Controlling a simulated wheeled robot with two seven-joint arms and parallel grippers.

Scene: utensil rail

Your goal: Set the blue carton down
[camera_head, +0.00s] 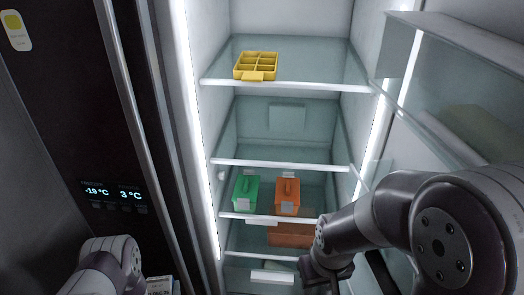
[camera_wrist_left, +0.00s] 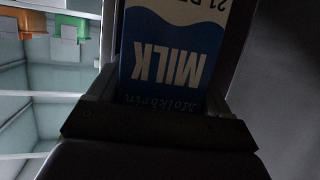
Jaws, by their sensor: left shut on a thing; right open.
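The blue carton is a blue and white milk carton (camera_wrist_left: 170,50), and its lettering appears upside down in the left wrist view. My left gripper (camera_wrist_left: 163,100) is shut on it, with a finger on each side. In the head view only a small part of the carton (camera_head: 160,285) shows at the bottom edge, beside my left arm. The carton is in front of the fridge, outside the shelves; its base is not visible. My right gripper (camera_head: 327,273) is open near the lower right of the fridge, partly hidden by its own arm.
The open fridge has several glass shelves. A yellow divided tray (camera_head: 256,65) sits on the upper shelf. A green box (camera_head: 246,191) and an orange box (camera_head: 288,195) stand lower down. The shelf between (camera_head: 285,150) looks empty. The dark door (camera_head: 60,130) is at left.

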